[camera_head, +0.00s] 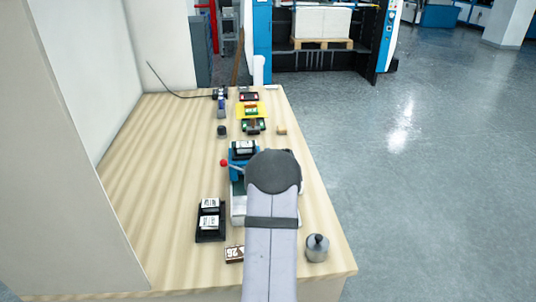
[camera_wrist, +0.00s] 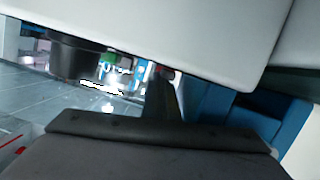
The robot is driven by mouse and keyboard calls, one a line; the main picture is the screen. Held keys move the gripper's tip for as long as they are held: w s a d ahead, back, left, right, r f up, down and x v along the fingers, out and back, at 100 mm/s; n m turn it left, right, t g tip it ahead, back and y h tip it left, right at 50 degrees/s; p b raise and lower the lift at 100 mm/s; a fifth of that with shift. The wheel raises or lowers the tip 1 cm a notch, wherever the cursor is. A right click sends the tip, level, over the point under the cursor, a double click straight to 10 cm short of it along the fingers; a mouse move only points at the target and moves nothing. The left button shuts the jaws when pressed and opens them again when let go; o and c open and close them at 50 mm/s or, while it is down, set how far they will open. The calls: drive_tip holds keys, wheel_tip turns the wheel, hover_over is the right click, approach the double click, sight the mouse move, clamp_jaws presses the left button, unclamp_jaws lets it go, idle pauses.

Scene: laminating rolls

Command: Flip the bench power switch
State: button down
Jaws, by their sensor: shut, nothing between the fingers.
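I cannot single out the bench power switch for certain. A small dark device (camera_head: 220,93) with a black cable sits at the bench's far left end; its details are too small to read. A black holder (camera_head: 200,235) with white labelled pieces lies at the near left of the bench. A blue and grey machine (camera_head: 238,208) stands mid-bench, partly hidden by my arm. My gripper (camera_wrist: 160,75) shows as a narrow dark shape in the wrist view, shut with nothing visibly held. My arm hides it in the head view.
A red ball knob (camera_head: 223,162) sticks out left of the machine. A metal weight (camera_head: 317,247) and a brown number plate (camera_head: 234,254) lie near the front. Several small items line the far bench. The bench's left strip (camera_head: 160,180) is clear.

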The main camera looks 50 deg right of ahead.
drive_tip(key=shift+s+d+f+m+b, duration=0.15)
drive_tip(key=shift+s+f+m+b, duration=0.05)
drive_tip(key=shift+f+m+b, duration=0.25)
drive_tip(key=shift+s+m+t, duration=0.1)
drive_tip(key=shift+m+t, duration=0.15)
drive_tip(key=shift+t, duration=0.05)
drive_tip(key=shift+f, duration=0.1)
drive_tip(key=r+p, duration=0.2)
drive_tip(key=r, duration=0.2)
drive_tip(key=shift+d+r+p, duration=0.2)
drive_tip(key=shift+p, duration=0.15)
drive_tip(key=b+v, duration=0.1)
drive_tip(key=v, duration=0.2)
drive_tip(key=b+v, duration=0.1)
drive_tip(key=v, duration=0.2)
drive_tip(key=b+v, duration=0.1)
drive_tip(key=v, duration=0.3)
drive_tip(key=shift+s+d+r, duration=0.2)
drive_tip(key=shift+r, duration=0.15)
drive_tip(key=shift+w, duration=0.1)
